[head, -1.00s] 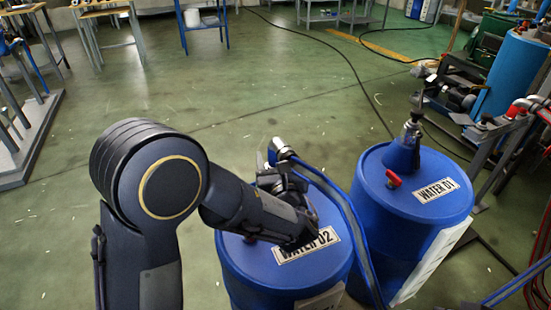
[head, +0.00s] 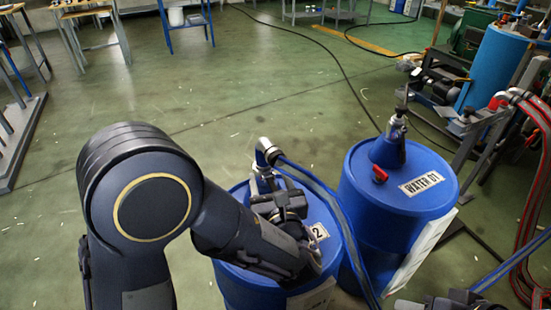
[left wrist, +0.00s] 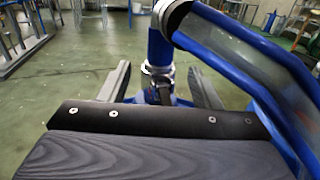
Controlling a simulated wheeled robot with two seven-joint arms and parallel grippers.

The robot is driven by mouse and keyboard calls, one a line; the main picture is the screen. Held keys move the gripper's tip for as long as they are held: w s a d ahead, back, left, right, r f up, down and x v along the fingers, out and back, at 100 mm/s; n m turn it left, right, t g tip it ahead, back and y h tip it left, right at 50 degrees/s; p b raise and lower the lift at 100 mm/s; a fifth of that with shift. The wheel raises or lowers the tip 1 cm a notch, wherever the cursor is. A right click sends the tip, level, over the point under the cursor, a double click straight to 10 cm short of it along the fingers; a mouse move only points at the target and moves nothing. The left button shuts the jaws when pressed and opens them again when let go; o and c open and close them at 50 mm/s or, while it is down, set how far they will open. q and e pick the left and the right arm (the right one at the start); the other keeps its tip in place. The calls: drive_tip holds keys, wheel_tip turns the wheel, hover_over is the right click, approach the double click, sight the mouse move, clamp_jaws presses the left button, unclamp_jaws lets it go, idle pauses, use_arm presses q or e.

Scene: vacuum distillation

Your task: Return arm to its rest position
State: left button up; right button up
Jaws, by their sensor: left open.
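My left arm comes in from the left in the head view, and its gripper (head: 272,198) is above the top of the blue barrel WATER 02 (head: 240,291). The forearm covers most of that barrel's label. In the left wrist view the two fingers of my left gripper (left wrist: 162,82) are spread apart. A blue upright pipe (left wrist: 160,48) with a metal collar shows between and beyond them; I cannot tell whether a finger touches it. In the head view a metal elbow (head: 266,148) tops this pipe. A dark grey part at the bottom right edge may be my right gripper; its fingers are not clear.
A blue hose (head: 335,220) runs from the elbow past the gripper and crosses the right side of the left wrist view. The barrel WATER 01 (head: 370,215) stands close on the right. Green floor (head: 200,95) is open behind and to the left.

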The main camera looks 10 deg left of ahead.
use_arm(q)
drive_tip(key=s+a+f+n+g+y, duration=0.1)
drive_tip(key=s+a+f+n+g, duration=0.1)
drive_tip(key=s+a+n+g, duration=0.3)
drive_tip(key=s+a+f+n+g+y, duration=0.1)
drive_tip(key=s+a+n+g, duration=0.2)
drive_tip(key=a, duration=0.5)
drive_tip(key=s+a+f+n+g, duration=0.2)
drive_tip(key=s+a+n+g, duration=0.15)
drive_tip(key=a+n, duration=0.25)
drive_tip(key=s+d+f+n+g+h, duration=0.25)
drive_tip(key=s+n+h, duration=0.45)
drive_tip(key=s+n, duration=0.45)
drive_tip(key=d+r+n+t+h, duration=0.35)
drive_tip(key=r+n+h, duration=0.2)
drive_tip(key=n, duration=0.25)
wheel_tip(320, 180, up, 25)
drive_tip(key=p, duration=2.6)
drive_tip(key=shift+s+d+g, duration=0.3)
drive_tip(key=shift+s+g, duration=0.05)
drive_tip(key=shift+s, duration=0.05)
